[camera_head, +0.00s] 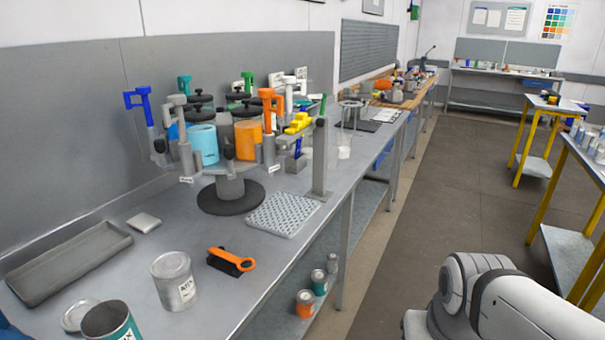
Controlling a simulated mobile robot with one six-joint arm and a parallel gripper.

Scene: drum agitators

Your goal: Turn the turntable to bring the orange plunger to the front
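The turntable stands on the bench on a round dark base (222,199) with a grey central column (230,187). Several plungers with coloured handles rise around it. The orange plunger (268,112) is upright on the right front side of the turntable, beside an orange can (247,139). A blue plunger (141,103) is at the left, a grey plunger (180,112) at the left front, and green plungers (185,85) show behind. A light-blue can (203,145) faces the front. My gripper is not in view; only white links of my arm show at the lower right.
The floor (430,210) right of the bench is clear.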

